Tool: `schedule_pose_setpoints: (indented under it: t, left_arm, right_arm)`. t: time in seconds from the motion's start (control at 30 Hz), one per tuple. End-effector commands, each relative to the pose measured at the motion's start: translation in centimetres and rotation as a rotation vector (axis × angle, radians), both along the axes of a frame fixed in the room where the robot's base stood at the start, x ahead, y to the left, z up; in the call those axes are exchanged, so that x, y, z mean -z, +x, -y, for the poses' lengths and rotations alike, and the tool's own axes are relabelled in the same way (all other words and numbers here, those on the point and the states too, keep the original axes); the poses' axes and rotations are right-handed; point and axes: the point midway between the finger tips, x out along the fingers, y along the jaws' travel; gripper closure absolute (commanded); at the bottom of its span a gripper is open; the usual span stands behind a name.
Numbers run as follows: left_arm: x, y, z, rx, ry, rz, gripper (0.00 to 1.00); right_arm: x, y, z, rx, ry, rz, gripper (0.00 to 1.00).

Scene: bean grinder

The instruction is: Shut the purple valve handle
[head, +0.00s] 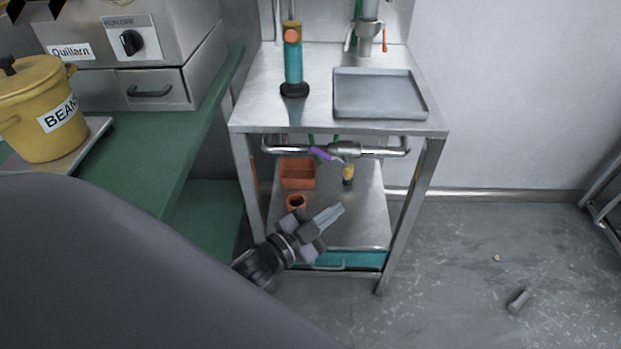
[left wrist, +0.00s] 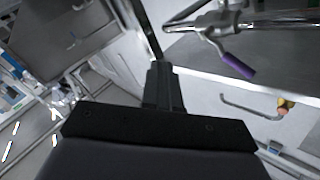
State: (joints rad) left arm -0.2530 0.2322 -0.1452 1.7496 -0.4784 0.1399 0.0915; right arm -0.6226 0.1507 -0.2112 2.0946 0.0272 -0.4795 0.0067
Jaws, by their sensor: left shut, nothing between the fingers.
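The purple valve handle (head: 321,153) sits on a metal pipe (head: 374,151) under the top of the steel stand. In the left wrist view the handle (left wrist: 238,66) hangs at a slant below the pipe, right of the fingers. My left gripper (head: 338,212) is in front of the stand, lower than the handle and apart from it. Its fingers (left wrist: 163,88) are together with nothing between them. My right gripper does not show in either view.
The steel stand (head: 290,119) has a grey tray (head: 380,93) on top. A green counter (head: 190,150) with a yellow pot (head: 38,108) is at left. Floor at right is mostly clear.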

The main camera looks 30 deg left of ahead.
Motion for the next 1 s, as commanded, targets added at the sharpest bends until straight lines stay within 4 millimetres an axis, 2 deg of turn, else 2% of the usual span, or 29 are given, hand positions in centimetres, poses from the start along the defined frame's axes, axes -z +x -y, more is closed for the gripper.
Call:
schedule_pose_setpoints:
  t: [0.03, 0.2, 0.33, 0.47, 0.7, 0.83, 1.0]
  left_arm:
    - [1.0, -0.3, 0.3, 0.024, -0.165, -0.019, 1.00]
    - [1.4, -1.2, 0.7, 0.103, -0.750, -0.081, 1.00]
    - [1.6, -1.9, 0.2, 0.169, -1.193, -0.123, 1.00]
    - [2.0, -2.6, -1.1, 0.245, -1.628, -0.151, 1.00]
    - [3.5, -3.8, -5.0, 0.430, -2.372, -0.144, 1.00]
    - [4.3, -4.4, -7.0, 0.533, -2.646, -0.111, 1.00]
    - [4.9, -4.8, -8.3, 0.614, -2.819, -0.078, 1.00]
  right_arm:
    - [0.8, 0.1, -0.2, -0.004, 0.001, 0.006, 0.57]
    - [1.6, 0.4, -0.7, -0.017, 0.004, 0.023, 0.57]
    - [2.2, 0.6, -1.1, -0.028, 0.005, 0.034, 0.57]
    - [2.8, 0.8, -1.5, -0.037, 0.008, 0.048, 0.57]
    - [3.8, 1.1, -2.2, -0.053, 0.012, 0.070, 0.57]
    - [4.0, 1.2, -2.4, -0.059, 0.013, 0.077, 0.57]
    - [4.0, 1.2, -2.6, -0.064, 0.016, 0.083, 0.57]
